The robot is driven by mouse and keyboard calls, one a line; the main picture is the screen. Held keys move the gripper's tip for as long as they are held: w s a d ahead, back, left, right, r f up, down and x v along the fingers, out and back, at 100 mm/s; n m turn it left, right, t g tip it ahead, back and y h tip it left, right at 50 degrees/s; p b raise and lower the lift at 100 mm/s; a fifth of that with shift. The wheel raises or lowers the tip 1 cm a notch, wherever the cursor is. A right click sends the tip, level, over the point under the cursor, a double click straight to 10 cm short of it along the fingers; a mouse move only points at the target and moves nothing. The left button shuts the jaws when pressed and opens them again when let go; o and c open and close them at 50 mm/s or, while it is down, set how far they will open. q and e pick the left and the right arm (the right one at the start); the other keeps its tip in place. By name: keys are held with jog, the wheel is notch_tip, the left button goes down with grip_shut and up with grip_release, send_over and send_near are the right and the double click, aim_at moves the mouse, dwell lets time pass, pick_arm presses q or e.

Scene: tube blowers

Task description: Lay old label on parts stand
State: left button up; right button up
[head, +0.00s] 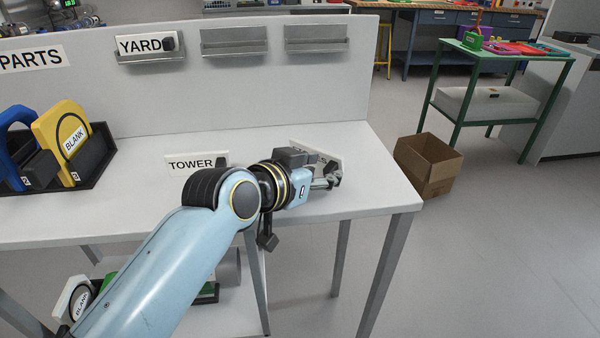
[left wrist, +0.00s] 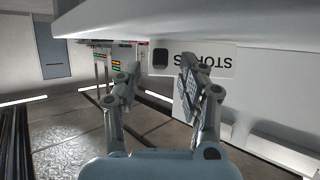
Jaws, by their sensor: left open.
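A white label plate reading STORES (left wrist: 205,62) shows upside down in the left wrist view, with a dark knob at one end. The knob sits between the fingertips in that view. My left gripper (head: 329,177) is open at the right end of the bench, close to a pale plate (head: 303,147) that it partly hides in the head view. The wrist view shows its two spread fingers (left wrist: 160,70). I cannot tell whether they touch the label. My right gripper is not in view.
A PARTS sign (head: 30,58), a YARD label (head: 137,45) in a holder and two empty holders (head: 234,40) are on the back panel. A black tray (head: 103,176) holds blue and yellow pieces at left. A cardboard box (head: 428,165) stands on the floor at right.

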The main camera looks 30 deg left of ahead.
pick_arm(q)
jog(key=v, duration=0.9)
jog(key=shift+p, duration=0.3)
jog(key=shift+s, duration=0.1)
